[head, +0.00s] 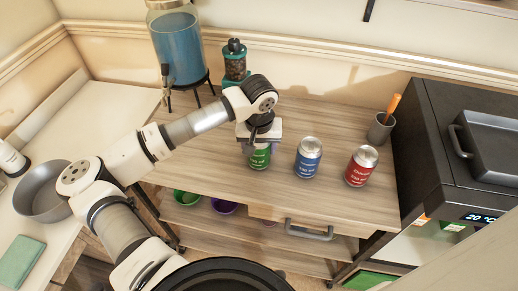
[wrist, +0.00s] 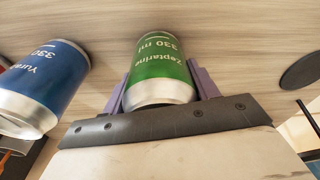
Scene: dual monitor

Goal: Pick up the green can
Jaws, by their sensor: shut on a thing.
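The green can (head: 260,158) stands on the wooden table (head: 325,120), partly hidden under my gripper in the head view. My gripper (head: 260,148) comes down over it from above and is shut on it. In the wrist view the green can (wrist: 160,70) sits between the two purple fingers of my gripper (wrist: 160,88), one on each side. I cannot tell whether the can is still touching the table.
A blue can (head: 308,158) and a red can (head: 361,166) stand to the right. An orange-handled tool sits in a grey cup (head: 380,130). A blue-filled dispenser (head: 178,45) and a dark grinder-like object (head: 235,62) stand behind. A black appliance (head: 450,130) bounds the right side.

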